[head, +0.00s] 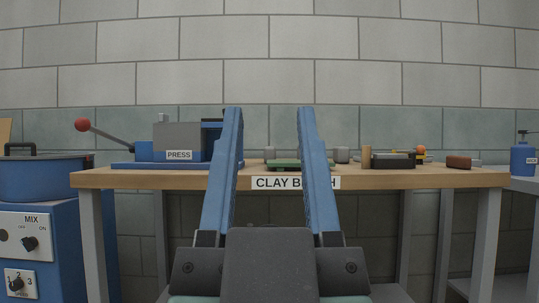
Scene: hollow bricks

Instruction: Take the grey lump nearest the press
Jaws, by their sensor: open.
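The blue and grey press (181,138), with a lever ending in a red ball, stands at the left of the bench. A small grey lump (270,153) shows between my fingers, behind a green flat thing (284,165). It is the grey lump nearest the press that I can see. A second grey lump (341,155) sits to the right, just past my right finger. My gripper (270,110) is open and empty, its two blue fingers pointing away from me toward the bench. My left finger covers the press's right edge, so any lump there is hidden.
The wooden bench (410,178) carries a CLAY BENCH label. To the right stand a tan cylinder (366,157), a dark box (393,160) and a red-brown brick (458,162). A blue mixer (45,215) stands left; a blue bottle (523,158) is far right.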

